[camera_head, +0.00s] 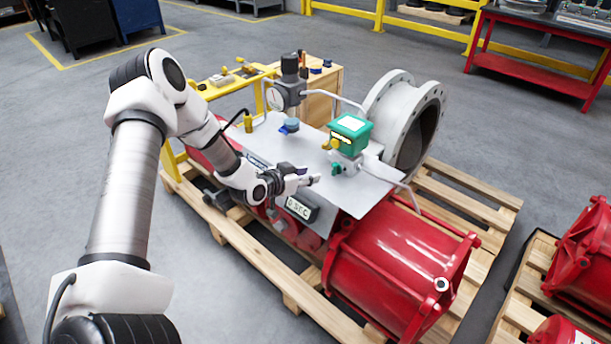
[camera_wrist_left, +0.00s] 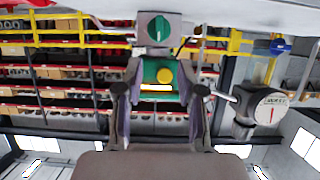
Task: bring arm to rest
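My left arm reaches in from the left over the red valve actuator (camera_head: 400,260). My left gripper (camera_head: 314,180) is near the front edge of the grey mounting plate (camera_head: 375,190), just above a small digital display (camera_head: 299,208). In the left wrist view its two fingers (camera_wrist_left: 160,85) are apart with nothing held between them. Behind the gap shows the green-topped valve box (camera_wrist_left: 158,78) with a yellow knob and a green knob; it also stands on the plate in the head view (camera_head: 351,133). My right gripper is not in view.
A pressure gauge with regulator (camera_head: 287,92) and a blue-handled valve (camera_head: 290,126) stand on the plate. A large grey flanged pipe (camera_head: 405,115) is behind. The actuator sits on a wooden pallet (camera_head: 465,205). A red table (camera_head: 540,55) stands at the back right.

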